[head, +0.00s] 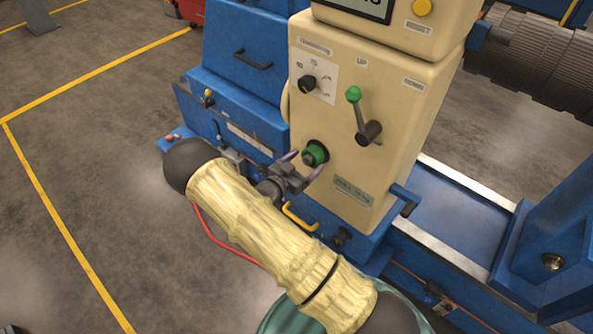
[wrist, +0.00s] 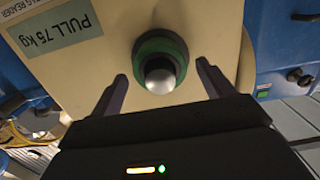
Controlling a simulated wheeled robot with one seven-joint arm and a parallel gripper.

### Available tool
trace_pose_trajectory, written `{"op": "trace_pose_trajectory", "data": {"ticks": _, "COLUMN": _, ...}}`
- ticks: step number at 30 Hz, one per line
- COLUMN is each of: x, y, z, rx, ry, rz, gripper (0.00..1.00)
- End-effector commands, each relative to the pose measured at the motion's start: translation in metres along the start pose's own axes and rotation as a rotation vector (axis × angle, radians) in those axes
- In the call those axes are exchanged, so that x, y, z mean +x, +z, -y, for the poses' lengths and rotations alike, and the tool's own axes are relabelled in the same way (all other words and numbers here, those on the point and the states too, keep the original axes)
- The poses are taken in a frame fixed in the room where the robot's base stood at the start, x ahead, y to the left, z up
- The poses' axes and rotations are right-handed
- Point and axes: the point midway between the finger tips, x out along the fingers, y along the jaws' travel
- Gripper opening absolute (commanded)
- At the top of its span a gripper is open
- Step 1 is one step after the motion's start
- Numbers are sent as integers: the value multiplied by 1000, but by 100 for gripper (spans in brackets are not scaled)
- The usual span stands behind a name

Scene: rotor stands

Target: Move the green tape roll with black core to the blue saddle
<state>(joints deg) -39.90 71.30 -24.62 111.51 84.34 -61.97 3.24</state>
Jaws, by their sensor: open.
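The green tape roll with black core (head: 316,153) sits around a metal peg on the front of a cream post. In the wrist view the green roll (wrist: 173,46) rings the silver rounded peg end (wrist: 160,77). My gripper (head: 304,166) is open in front of it. Its two dark fingers (wrist: 162,75) stand apart, one to either side below the roll, with nothing between them; contact cannot be told. A blue block with a metal peg or knob (head: 560,235) stands at the right edge in the head view; I cannot tell whether it is the blue saddle.
The cream post (head: 338,110) carries a green-knobbed lever (head: 360,112) above right of the roll and a black dial (head: 308,83). A yellow handle (head: 298,216) is below my gripper. Blue cabinets (head: 240,60) stand left. The grey floor (head: 80,120) at left is clear.

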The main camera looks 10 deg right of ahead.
Motion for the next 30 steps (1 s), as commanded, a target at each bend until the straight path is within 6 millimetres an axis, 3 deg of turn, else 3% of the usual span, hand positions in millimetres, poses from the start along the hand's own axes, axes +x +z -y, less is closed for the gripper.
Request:
{"op": "trace_pose_trajectory", "data": {"ticks": 6, "x": 20, "y": 1, "z": 0, "rx": 1, "ry": 2, "rz": 0, "gripper": 80}}
{"op": "trace_pose_trajectory", "data": {"ticks": 16, "x": 23, "y": 0, "z": 0, "rx": 0, "ry": 0, "rz": 1, "gripper": 80}}
{"op": "trace_pose_trajectory", "data": {"ticks": 17, "x": 23, "y": 0, "z": 0, "rx": 0, "ry": 0, "rz": 1, "gripper": 78}}
{"op": "trace_pose_trajectory", "data": {"ticks": 21, "x": 23, "y": 0, "z": 0, "rx": 0, "ry": 1, "rz": 0, "gripper": 51}}
{"op": "trace_pose_trajectory", "data": {"ticks": 23, "x": 23, "y": 0, "z": 0, "rx": 0, "ry": 0, "rz": 0, "gripper": 41}}
{"op": "trace_pose_trajectory", "data": {"ticks": 30, "x": 23, "y": -2, "z": 0, "rx": 0, "ry": 1, "rz": 0, "gripper": 41}}
